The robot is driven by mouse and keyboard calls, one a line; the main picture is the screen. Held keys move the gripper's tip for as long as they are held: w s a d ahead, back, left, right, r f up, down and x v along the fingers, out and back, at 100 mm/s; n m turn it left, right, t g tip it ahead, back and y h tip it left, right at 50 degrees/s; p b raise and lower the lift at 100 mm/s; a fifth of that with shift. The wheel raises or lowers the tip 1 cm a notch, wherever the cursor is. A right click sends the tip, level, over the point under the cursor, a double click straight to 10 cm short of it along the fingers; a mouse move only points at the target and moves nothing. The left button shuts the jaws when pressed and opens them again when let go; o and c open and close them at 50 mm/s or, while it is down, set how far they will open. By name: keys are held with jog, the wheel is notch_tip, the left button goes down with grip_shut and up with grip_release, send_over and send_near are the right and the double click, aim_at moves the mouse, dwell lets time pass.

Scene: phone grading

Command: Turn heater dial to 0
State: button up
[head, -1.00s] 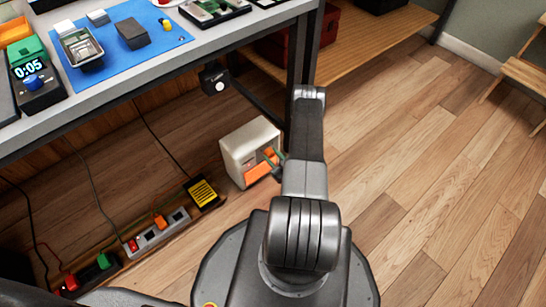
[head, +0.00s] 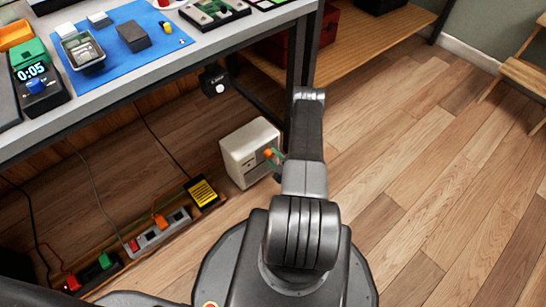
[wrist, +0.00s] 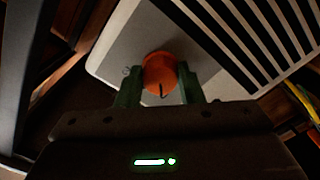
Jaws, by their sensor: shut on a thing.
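The heater (head: 243,140) is a cream box standing on the floor under the bench. In the wrist view the round orange dial (wrist: 160,68) sits on the heater's pale face (wrist: 115,50), with a dark pointer line toward the bottom of the picture. A small mark like a 3 is left of the dial; other marks are not readable. My gripper (wrist: 160,84) has its green fingers on both sides of the dial, shut on it. No orange glow shows on the heater front.
A workbench (head: 150,95) with a blue mat (head: 70,40) stands above and left of the heater, and its dark leg is close to my arm. Power strips (head: 160,235) and cables lie on the floor at left. The wood floor (head: 430,170) at right is clear.

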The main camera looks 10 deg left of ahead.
dwell(0.3)
jog(key=o, duration=1)
jog(key=shift+d, duration=0.1)
